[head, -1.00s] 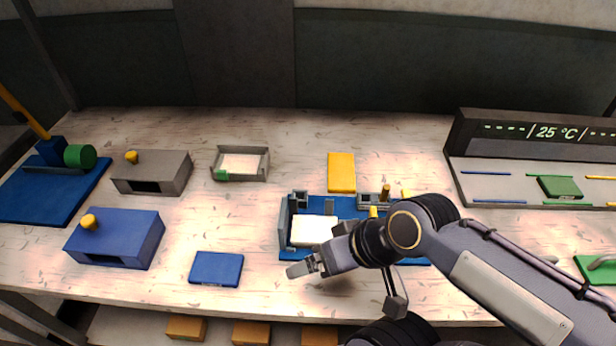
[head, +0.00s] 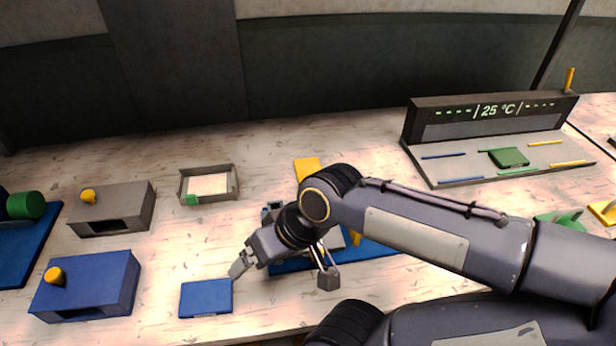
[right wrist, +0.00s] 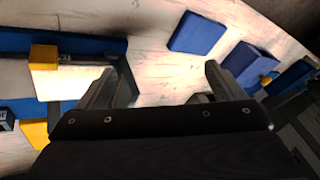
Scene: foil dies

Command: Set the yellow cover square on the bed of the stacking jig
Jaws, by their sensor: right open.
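The yellow cover (head: 307,167) lies flat on the bench behind the stacking jig, its near part hidden by my right arm. The stacking jig (head: 378,249) has a blue base and grey corner parts. My arm covers much of it, and only a sliver of the pale sheet on its bed shows. My right gripper (head: 240,266) is open and empty, left of the jig and beside the blue plate (head: 206,298). In the right wrist view the open jaws (right wrist: 162,84) have nothing between them, with part of the jig to the left. My left gripper is not in view.
A grey tray (head: 235,180) holding a pale sheet stands behind. A grey box (head: 112,212) and a blue box (head: 88,286), both yellow-knobbed, stand left. A station reading 25 °C (head: 490,115) stands back right with a green plate (head: 509,157). Bench between tray and blue plate is clear.

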